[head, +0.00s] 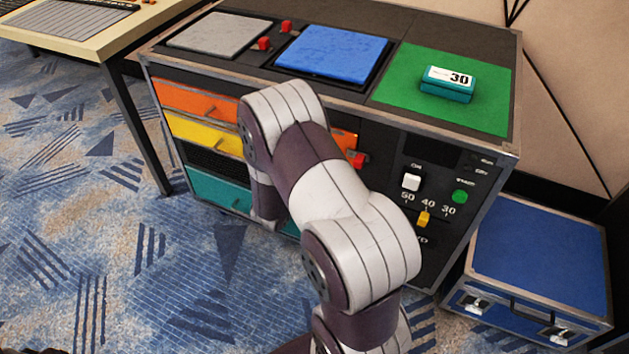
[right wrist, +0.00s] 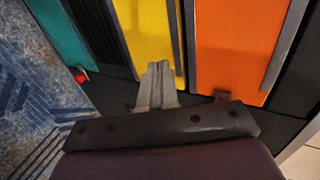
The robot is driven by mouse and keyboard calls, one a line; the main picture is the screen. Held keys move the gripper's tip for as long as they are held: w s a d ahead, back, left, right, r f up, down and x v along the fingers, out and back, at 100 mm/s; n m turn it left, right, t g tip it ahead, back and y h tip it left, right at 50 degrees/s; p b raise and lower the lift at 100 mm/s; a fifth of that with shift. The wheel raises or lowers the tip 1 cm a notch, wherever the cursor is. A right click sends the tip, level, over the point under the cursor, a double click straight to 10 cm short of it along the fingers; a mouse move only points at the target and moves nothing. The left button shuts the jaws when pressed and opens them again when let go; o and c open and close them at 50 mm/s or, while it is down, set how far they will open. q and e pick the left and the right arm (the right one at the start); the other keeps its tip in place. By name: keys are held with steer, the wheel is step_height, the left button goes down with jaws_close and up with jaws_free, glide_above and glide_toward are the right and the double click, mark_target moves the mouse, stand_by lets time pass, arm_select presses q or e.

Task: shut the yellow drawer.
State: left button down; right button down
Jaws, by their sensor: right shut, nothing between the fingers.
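The yellow drawer (head: 200,132) is in the left part of the cabinet front, under the orange drawer (head: 195,100). Its front looks about level with the orange one; a small gap cannot be judged. My right arm crosses the cabinet front and hides the drawer's right end and my right gripper in the head view. In the right wrist view my right gripper (right wrist: 158,75) is shut and empty, its fingertips over the yellow drawer front (right wrist: 148,30). I cannot tell whether they touch it. My left gripper is not in view.
A teal drawer (head: 215,191) is lower on the cabinet, below a dark panel. A blue case (head: 540,250) stands at the right. Carpet at the left is clear.

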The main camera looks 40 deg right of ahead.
steer(key=p+v, duration=0.3)
steer(key=v, duration=0.6)
steer(key=shift+a+r, duration=0.2)
steer(key=shift+a, duration=0.1)
steer(key=shift+s, duration=0.1)
